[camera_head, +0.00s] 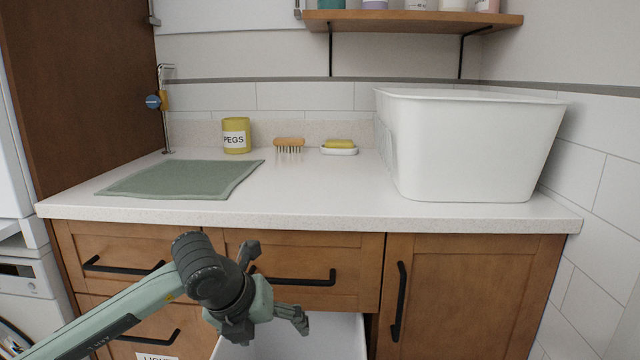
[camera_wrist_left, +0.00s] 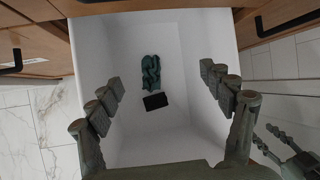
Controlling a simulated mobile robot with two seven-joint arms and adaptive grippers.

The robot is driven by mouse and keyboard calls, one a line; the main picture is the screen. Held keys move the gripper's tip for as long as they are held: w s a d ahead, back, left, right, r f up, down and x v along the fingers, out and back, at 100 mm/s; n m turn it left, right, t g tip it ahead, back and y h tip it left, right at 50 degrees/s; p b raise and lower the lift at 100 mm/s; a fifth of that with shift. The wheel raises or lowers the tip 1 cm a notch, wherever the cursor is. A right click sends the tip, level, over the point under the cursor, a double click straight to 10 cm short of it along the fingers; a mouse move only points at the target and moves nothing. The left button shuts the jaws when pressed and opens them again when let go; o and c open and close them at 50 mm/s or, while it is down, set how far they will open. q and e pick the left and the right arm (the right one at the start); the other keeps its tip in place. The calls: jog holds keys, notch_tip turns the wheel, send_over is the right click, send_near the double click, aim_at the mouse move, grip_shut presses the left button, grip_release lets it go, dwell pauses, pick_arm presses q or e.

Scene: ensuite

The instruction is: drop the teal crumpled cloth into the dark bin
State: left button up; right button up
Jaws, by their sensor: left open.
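The teal crumpled cloth (camera_wrist_left: 151,73) lies on the floor of a white pull-out bin (camera_wrist_left: 95,45), near its far end in the left wrist view. No gripper touches it. The white bin also shows below the counter in the head view (camera_head: 345,335); I see no label on it, and no dark-coloured bin is in view. My left gripper (camera_head: 277,287) is open and empty above this bin, its fingers on either side of the cloth in the left wrist view. What looks like my right gripper (camera_wrist_left: 283,143) shows beside the bin, its jaw state unclear.
A small black rectangle (camera_wrist_left: 155,101) is beside the cloth. A partly cut-off label (camera_head: 157,356) is on the left drawer front. The counter (camera_head: 300,190) holds a white tub (camera_head: 475,150), green mat (camera_head: 180,180), pegs jar (camera_head: 236,136), brush (camera_head: 289,144) and soap dish (camera_head: 338,150).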

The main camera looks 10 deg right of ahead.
pick_arm(q)
jog(key=v, duration=1.1)
jog(key=shift+f, duration=0.1)
